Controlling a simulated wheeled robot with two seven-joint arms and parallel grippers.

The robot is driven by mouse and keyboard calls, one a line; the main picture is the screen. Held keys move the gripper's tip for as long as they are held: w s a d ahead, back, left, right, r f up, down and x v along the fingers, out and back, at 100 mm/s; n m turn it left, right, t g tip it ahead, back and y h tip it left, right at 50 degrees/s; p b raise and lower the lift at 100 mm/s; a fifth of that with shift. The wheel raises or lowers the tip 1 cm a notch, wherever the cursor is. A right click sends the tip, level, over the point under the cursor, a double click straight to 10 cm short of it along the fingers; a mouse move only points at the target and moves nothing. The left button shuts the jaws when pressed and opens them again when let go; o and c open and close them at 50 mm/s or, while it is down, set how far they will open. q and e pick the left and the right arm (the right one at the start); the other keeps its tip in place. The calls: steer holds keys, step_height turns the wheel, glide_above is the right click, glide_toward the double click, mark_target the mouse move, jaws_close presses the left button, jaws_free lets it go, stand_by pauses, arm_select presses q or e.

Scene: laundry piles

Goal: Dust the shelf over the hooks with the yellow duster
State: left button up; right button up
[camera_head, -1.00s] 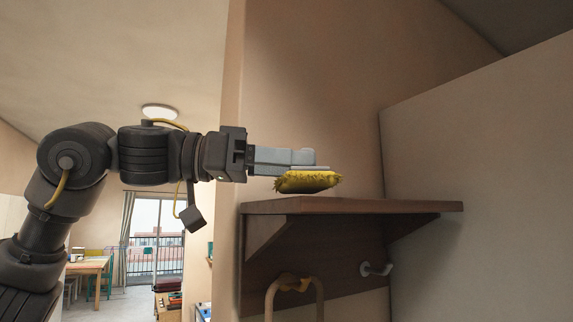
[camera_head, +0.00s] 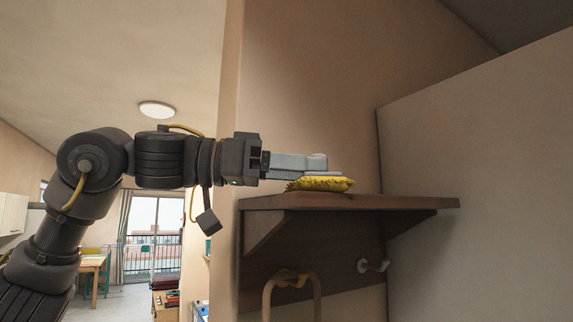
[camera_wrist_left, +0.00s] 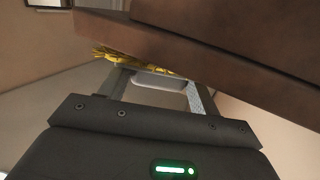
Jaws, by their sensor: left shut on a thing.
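The yellow duster (camera_head: 321,185) has a fluffy yellow pad under a pale handle. My left gripper (camera_head: 318,163) is shut on the duster and holds it level at the brown wooden shelf (camera_head: 352,203). The pad's underside is at the shelf's top surface, and it appears to touch it. In the left wrist view the yellow fringe (camera_wrist_left: 112,54) shows beyond the fingers, partly hidden by the shelf edge (camera_wrist_left: 215,60). A white hook (camera_head: 373,265) sits on the backboard below the shelf. My right gripper is out of view.
A tan wooden loop (camera_head: 292,285) hangs below the shelf, at the left hook. A wall (camera_head: 310,90) stands behind the shelf, and a pale panel (camera_head: 490,150) stands on its right. The shelf top right of the duster looks clear.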

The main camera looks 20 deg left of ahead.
arm_select(q)
steer(key=shift+w+d, duration=0.55)
steer(key=shift+w+d+p, duration=0.35)
steer(key=shift+w+d, duration=0.05)
steer(key=shift+d, duration=0.05)
steer(key=shift+w+d+f, duration=0.15)
steer(key=shift+w+d, duration=0.6)
steer(key=shift+d, duration=0.05)
steer(key=shift+w+d+p, duration=0.35)
steer(key=shift+w+d, duration=0.55)
steer(key=shift+w, duration=0.05)
steer(key=shift+a, duration=0.1)
steer(key=shift+r, duration=0.2)
